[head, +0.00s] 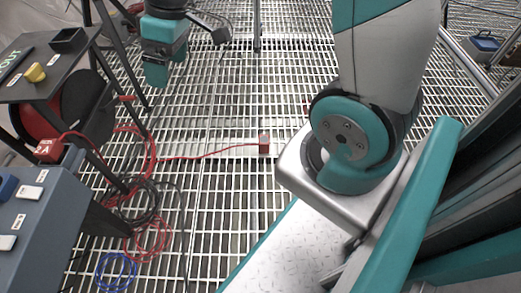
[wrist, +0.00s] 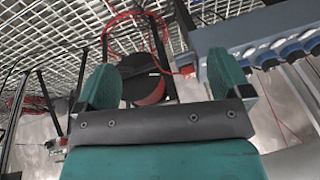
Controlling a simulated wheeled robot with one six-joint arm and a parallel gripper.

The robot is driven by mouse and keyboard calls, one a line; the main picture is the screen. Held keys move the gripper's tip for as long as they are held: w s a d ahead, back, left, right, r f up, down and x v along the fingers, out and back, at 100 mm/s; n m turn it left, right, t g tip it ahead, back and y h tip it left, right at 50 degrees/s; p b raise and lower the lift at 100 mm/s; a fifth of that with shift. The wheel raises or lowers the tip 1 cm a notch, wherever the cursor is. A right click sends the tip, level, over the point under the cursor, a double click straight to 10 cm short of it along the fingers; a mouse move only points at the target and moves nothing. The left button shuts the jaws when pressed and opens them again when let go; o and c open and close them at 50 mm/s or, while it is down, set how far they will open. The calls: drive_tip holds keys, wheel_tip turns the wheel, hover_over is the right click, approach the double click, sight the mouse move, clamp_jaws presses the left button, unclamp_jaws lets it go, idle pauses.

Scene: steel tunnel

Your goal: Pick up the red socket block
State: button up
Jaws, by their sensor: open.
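A small red block (head: 264,143) sits on the floor grating in the middle of the head view, with a red cable running left from it. Another red block (head: 48,150), marked "2A", sits at the left on a blue-grey box, also with a red cable. I cannot tell for certain which is the socket block. My gripper (head: 160,76) hangs at the upper left, apart from both blocks. In the wrist view its teal fingers (wrist: 166,88) are spread and empty.
A black stand (head: 45,82) with a yellow piece (head: 36,73) and a red-black reel (head: 75,118) stands at the left by the blue-grey box (head: 40,215). Red and blue cable coils (head: 117,270) lie on the grating. The grating's middle is mostly clear.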

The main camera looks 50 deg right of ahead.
drive_tip(key=w+d+f+h+b, duration=0.1)
drive_tip(key=w+d+f, duration=0.2)
drive_tip(key=d+f, duration=0.3)
drive_tip(key=w+d+f+b, duration=0.2)
drive_tip(key=w+d+f, duration=0.25)
drive_tip(key=f, duration=0.35)
drive_tip(key=n+g+h+b, duration=0.1)
drive_tip(key=h+b, duration=0.1)
drive_tip(key=b, duration=0.4)
hover_over(264, 139)
wheel_tip(264, 139, down, 30)
drive_tip(key=f, duration=0.1)
drive_tip(key=f+b, duration=0.2)
drive_tip(key=f, duration=0.1)
drive_tip(key=f+b, duration=0.1)
drive_tip(key=f, duration=0.2)
drive_tip(key=f+b, duration=0.2)
drive_tip(key=f, duration=0.2)
drive_tip(key=shift+s+a+b, duration=0.2)
drive_tip(key=shift+a+b, duration=0.1)
drive_tip(key=shift+b, duration=0.05)
drive_tip(key=f+b, duration=0.1)
drive_tip(key=f, duration=0.1)
drive_tip(key=f+b, duration=0.4)
drive_tip(key=shift+w+d+f, duration=0.15)
drive_tip(key=shift+d+f, duration=0.1)
drive_tip(key=shift+d, duration=0.05)
drive_tip(key=shift+r, duration=0.1)
drive_tip(key=c, duration=1.1)
drive_tip(key=shift+c, duration=0.2)
